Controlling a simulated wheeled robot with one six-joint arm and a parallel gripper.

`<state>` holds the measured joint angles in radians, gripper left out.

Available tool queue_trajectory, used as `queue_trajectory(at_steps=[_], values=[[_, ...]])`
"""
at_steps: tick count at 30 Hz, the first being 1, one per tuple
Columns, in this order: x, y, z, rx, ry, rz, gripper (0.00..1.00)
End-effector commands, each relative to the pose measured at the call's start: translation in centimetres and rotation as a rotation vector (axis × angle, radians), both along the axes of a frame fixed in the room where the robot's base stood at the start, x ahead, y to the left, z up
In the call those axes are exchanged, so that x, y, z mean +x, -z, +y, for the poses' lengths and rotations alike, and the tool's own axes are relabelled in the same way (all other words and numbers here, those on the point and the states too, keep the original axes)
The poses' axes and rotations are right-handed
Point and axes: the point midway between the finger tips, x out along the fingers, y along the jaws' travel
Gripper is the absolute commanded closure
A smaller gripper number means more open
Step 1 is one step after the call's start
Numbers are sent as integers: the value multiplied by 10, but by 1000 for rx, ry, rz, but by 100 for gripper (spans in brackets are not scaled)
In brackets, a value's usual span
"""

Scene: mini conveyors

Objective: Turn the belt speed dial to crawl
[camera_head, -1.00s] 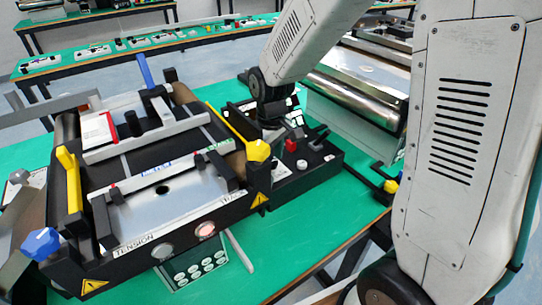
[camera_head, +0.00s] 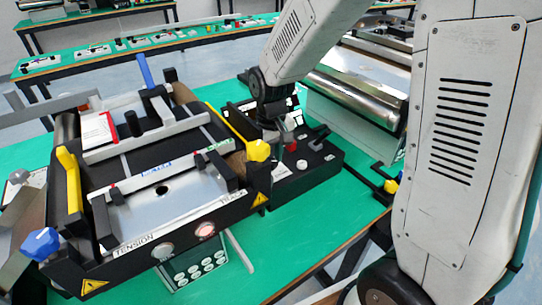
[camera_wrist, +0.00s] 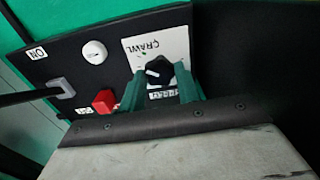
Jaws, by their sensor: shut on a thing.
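The black speed dial (camera_wrist: 159,72) sits on a white label plate (camera_wrist: 178,45) on the black control box. The word CRAWL is printed on the plate above the dial in the wrist view. Another word below the dial is partly hidden. A white mark shows on the dial's left side; its exact heading is hard to tell. My gripper (camera_wrist: 160,84) has its green fingers on both sides of the dial, shut on it. In the head view my gripper (camera_head: 274,137) is down at the control box (camera_head: 315,165), and the dial is hidden.
Beside the dial are a red button (camera_wrist: 104,101), a white round button (camera_wrist: 95,52) and a grey-tipped lever (camera_wrist: 61,88) near an ON label. The mini conveyor (camera_head: 165,205) stands directly left of the box. Green tabletop (camera_head: 300,215) is clear in front.

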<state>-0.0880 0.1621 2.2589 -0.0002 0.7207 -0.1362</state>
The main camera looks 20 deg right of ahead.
Motion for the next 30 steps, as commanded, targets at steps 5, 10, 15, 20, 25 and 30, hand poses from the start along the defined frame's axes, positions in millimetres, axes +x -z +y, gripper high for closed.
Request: queue_trajectory(at_steps=[5, 10, 15, 20, 25, 30], values=[[0, 0, 0, 0, 95, 0, 90], [0, 0, 0, 0, 155, 0, 90], [0, 0, 0, 0, 182, 0, 90], [0, 0, 0, 0, 186, 0, 90], [0, 0, 0, 1, 186, -1, 90], [0, 0, 0, 0, 185, 0, 46]])
